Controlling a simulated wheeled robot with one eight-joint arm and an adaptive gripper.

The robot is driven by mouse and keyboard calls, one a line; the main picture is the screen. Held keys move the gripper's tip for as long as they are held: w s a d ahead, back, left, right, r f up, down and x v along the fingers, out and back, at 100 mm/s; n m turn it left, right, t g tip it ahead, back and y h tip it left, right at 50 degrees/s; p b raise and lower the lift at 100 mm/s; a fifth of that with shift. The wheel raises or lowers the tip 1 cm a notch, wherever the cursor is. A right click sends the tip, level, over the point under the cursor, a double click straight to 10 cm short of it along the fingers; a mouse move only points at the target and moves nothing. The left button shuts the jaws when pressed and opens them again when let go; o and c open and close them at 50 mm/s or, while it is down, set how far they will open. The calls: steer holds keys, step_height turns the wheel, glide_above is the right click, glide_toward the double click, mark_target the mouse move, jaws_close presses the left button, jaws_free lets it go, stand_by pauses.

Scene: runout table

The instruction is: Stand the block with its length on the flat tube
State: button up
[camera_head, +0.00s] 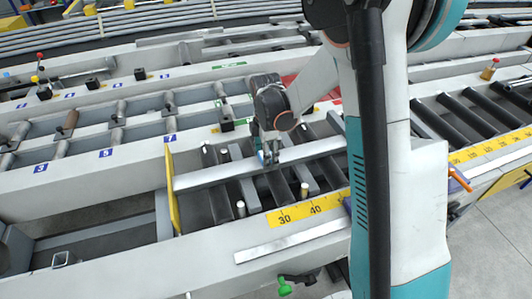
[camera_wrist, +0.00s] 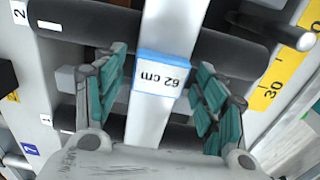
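The block (camera_wrist: 162,78) has a white face printed "62 cm", upside down in the wrist view, and a blue edge. It appears over the flat tube and is slightly wider than it; I cannot tell whether they touch. The flat tube (camera_head: 210,175) is a long silver bar lying across the rollers; it also shows in the wrist view (camera_wrist: 172,25). My gripper (camera_wrist: 165,85) is open, with teal finger pads on both sides of the block and apparent small gaps. In the head view my gripper (camera_head: 268,155) is over the tube's middle, and the block is mostly hidden.
A yellow plate (camera_head: 171,190) stands at the tube's left end. A yellow scale (camera_head: 305,211) runs along the near rail, beside short upright pins (camera_head: 304,190). Dark rollers (camera_wrist: 100,22) lie under the tube. Numbered blue labels (camera_head: 105,153) mark the far rail.

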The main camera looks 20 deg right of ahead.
step_height(320, 180, up, 13)
steer(key=p, duration=0.4)
steer(key=s+r+m+t, duration=0.3)
steer(key=s+r+m, duration=0.5)
steer(key=s+r, duration=0.25)
steer(key=s+a+m+t, duration=0.1)
steer(key=s+m+t, duration=0.3)
steer(key=s+m, duration=0.6)
steer(key=shift+s+r, duration=0.4)
steer(key=shift+s, duration=0.85)
